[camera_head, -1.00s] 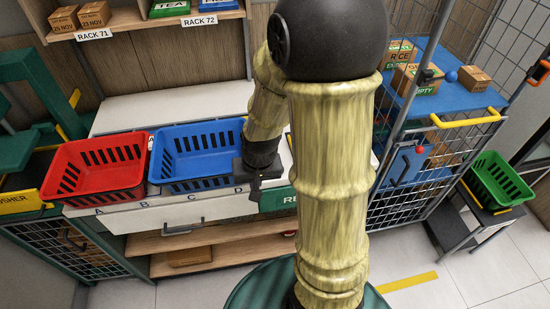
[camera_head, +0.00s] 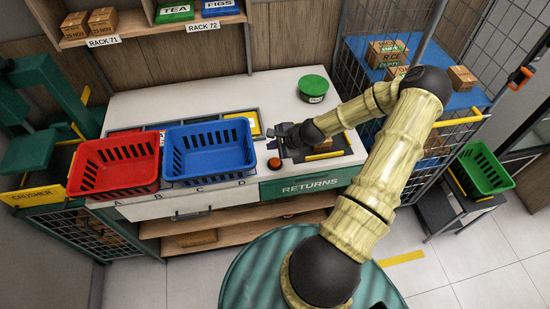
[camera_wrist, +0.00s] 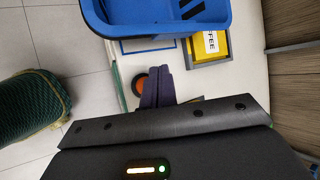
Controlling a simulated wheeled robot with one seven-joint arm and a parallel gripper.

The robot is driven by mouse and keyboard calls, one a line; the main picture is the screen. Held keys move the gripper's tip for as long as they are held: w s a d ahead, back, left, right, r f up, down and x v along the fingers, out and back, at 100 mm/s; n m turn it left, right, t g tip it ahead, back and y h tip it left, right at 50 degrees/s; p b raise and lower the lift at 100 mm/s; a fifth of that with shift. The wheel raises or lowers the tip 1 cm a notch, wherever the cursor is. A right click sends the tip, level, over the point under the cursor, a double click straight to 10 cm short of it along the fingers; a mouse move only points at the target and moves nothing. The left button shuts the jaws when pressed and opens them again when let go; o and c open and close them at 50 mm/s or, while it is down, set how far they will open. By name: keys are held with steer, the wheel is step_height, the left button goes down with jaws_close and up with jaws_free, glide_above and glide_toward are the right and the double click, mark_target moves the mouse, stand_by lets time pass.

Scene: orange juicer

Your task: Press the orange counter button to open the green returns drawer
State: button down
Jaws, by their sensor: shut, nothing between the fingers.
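The orange counter button (camera_head: 274,163) sits in a dark round base at the front of the counter, just right of the blue basket. It also shows in the wrist view (camera_wrist: 139,84), partly hidden by my fingers. The green returns drawer (camera_head: 309,184), marked RETURNS, is in the counter front below and right of the button; its front looks flush with the counter. My gripper (camera_head: 272,131) is shut and empty over the counter, behind the button in the head view. In the wrist view its fingertips (camera_wrist: 162,70) are beside the button; contact cannot be told.
The blue basket (camera_head: 208,176) and red basket (camera_head: 115,189) stand left of the button. A yellow-framed box (camera_wrist: 209,44) lies behind, and a green-lidded tub (camera_head: 313,88) stands at the back. A wire cage (camera_head: 440,138) is on the right.

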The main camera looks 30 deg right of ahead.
mark_target(278, 163)
steer(key=shift+w+d+m+t, duration=0.3)
steer(key=shift+d+m+t, duration=0.05)
steer(key=shift+d+m, duration=0.25)
steer(key=shift+w+d+m+t, duration=0.25)
steer(key=shift+d+m+t, duration=0.1)
steer(key=shift+d+m, duration=0.25)
steer(key=shift+f, duration=0.15)
step_height(278, 163, down, 9)
steer(key=b, duration=0.6)
steer(key=shift+r, duration=0.2)
steer(key=shift+b, duration=0.3)
stand_by(0.6)
steer(key=shift+f, duration=0.4)
